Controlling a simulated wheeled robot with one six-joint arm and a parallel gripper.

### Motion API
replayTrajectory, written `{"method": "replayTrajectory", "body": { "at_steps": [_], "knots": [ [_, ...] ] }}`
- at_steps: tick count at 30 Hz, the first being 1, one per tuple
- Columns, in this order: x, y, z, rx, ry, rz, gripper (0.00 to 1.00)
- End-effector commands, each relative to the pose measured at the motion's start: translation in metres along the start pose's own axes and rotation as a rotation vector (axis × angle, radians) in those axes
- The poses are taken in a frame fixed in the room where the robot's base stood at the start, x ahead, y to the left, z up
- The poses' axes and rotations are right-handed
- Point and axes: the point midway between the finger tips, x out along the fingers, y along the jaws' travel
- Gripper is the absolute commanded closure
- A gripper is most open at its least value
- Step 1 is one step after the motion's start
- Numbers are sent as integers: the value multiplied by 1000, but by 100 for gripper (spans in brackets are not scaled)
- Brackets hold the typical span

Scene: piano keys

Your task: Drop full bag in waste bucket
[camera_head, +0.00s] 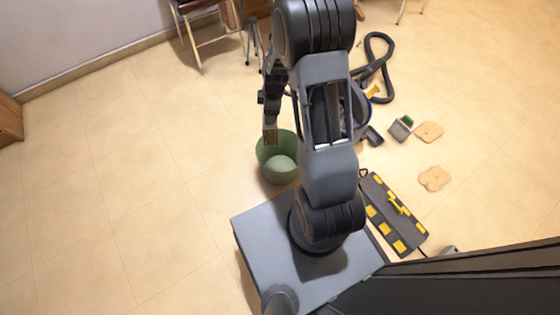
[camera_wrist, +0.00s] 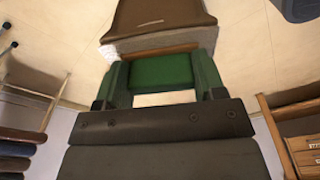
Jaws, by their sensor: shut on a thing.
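My gripper (camera_head: 270,108) hangs from the arm over the back left of the green waste bucket (camera_head: 267,152). It is shut on a bag, whose small brown part (camera_head: 270,134) shows below the jaws in the head view, in front of the bucket's back rim. In the wrist view, a green piece (camera_wrist: 162,72) is between the jaws, and the brown bag body (camera_wrist: 160,14) with a whitish rough edge lies beyond it. A pale round area shows inside the bucket; I cannot tell what it is. How high the bag hangs above the bucket is unclear.
A vacuum cleaner (camera_head: 363,112), partly behind my arm, has a black hose (camera_head: 387,80). A grey-and-green item (camera_head: 402,127), two tan flat pieces (camera_head: 434,178) and a black-and-yellow board (camera_head: 395,214) lie right. A chair (camera_head: 205,25) stands behind. The left floor is clear.

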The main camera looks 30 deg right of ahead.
Motion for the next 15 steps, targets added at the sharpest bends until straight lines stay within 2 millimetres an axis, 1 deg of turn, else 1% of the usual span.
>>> {"method": "replayTrajectory", "body": {
  "at_steps": [1,3,6,10,15],
  "knots": [
    [6,2,6,-83,0,-12,77],
    [12,4,13,-202,0,-26,77],
    [18,6,21,-344,0,-43,77],
    [24,8,27,-473,0,-58,77],
    [29,9,32,-548,-1,-66,77]
  ]
}}
